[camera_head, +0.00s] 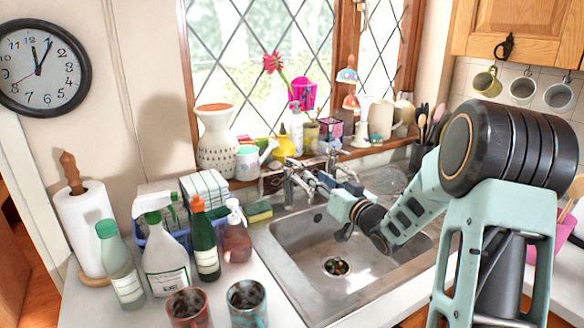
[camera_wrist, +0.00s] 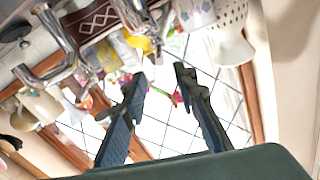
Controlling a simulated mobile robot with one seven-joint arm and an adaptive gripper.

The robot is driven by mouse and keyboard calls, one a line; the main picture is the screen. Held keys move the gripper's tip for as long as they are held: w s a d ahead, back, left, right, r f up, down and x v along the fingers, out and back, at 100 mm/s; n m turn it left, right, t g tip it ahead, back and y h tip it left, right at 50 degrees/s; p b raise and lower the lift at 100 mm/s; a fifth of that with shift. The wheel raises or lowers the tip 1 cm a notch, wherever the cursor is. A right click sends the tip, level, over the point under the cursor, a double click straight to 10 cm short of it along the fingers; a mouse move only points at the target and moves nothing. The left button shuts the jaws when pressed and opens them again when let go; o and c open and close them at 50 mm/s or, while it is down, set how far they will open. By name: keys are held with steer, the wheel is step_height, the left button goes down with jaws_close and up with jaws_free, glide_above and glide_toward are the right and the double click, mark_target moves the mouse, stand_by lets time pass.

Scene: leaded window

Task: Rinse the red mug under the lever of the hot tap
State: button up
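The red mug (camera_head: 188,307) stands on the counter at the bottom of the head view, left of the sink and partly cut off by the frame. My gripper (camera_head: 314,182) is far from it, over the back of the sink by the chrome taps (camera_head: 289,186). In the wrist view my gripper's two fingers (camera_wrist: 160,82) are apart with nothing between them. Chrome tap parts (camera_wrist: 62,45) show at the upper left there, beside the fingers. I cannot tell which lever is the hot one. The sink (camera_head: 292,250) has no mug in it.
A teal-grey mug (camera_head: 247,304) stands right of the red mug. A spray bottle (camera_head: 163,245), a green bottle (camera_head: 204,240) and a soap pump (camera_head: 236,235) crowd the counter behind them. A sponge (camera_head: 260,212) lies by the sink. The windowsill holds a white vase (camera_head: 217,145).

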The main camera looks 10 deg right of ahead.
mark_target(300, 165)
steer(key=p+x, duration=0.1)
steer(key=x, duration=0.9)
steer(key=shift+w, duration=0.3)
jaws_close()
